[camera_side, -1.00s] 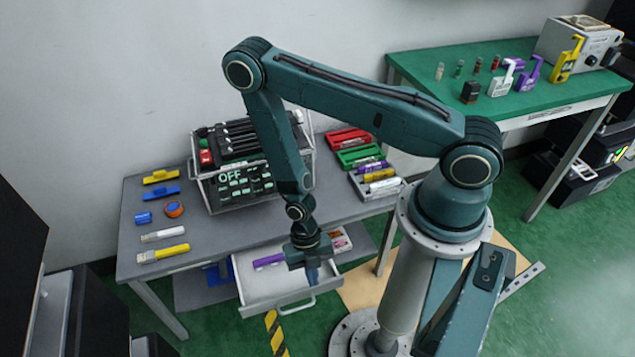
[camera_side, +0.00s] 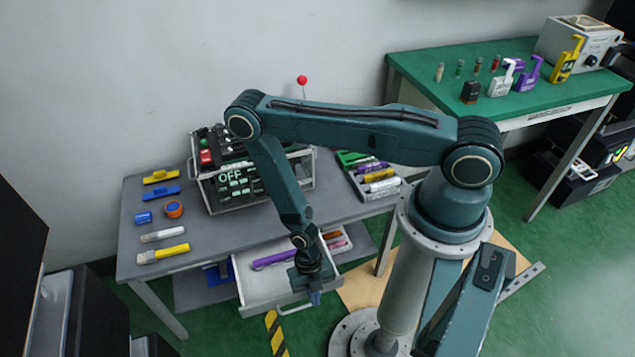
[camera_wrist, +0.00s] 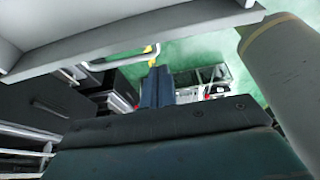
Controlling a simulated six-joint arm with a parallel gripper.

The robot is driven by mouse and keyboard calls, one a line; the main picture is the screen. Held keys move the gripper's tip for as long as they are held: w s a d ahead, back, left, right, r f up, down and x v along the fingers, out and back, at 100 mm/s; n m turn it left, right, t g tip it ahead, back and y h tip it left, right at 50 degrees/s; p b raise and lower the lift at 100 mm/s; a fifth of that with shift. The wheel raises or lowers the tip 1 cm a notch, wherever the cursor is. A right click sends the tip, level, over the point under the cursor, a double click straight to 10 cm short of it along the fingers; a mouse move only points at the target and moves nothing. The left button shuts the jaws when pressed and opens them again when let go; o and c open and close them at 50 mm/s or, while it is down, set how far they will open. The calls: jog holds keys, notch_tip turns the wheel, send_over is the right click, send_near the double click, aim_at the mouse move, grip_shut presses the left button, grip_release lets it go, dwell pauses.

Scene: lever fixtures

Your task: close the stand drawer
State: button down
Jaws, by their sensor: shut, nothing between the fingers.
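The stand drawer (camera_side: 262,285) is pulled out from under the grey table, with a purple item (camera_side: 274,259) inside it. Its handle (camera_side: 297,308) is a bar on the drawer front, and the bar also shows in the wrist view (camera_wrist: 122,60). My gripper (camera_side: 315,298) points down at the right part of the drawer front, close to the handle. Its fingers are shut and empty, and they show in the wrist view (camera_wrist: 157,88). Whether the fingertips touch the drawer front cannot be told.
The grey table (camera_side: 215,228) holds a control box (camera_side: 240,185), several markers and a tray of coloured items (camera_side: 376,178). A green table (camera_side: 520,100) stands at the back right. The green floor in front of the drawer is mostly clear, with a yellow-black stripe (camera_side: 276,333).

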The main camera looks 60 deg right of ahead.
jog(key=shift+w+d, duration=0.95)
jog(key=w+d, duration=1)
jog(key=shift+w+d, duration=0.1)
jog(key=shift+d, duration=0.05)
jog(key=shift+s+a, duration=1.25)
jog(key=shift+s+a+r, duration=0.1)
jog(key=shift+a+r, duration=0.05)
jog(key=shift+r, duration=0.1)
jog(key=v, duration=0.9)
jog(key=shift+r, duration=0.3)
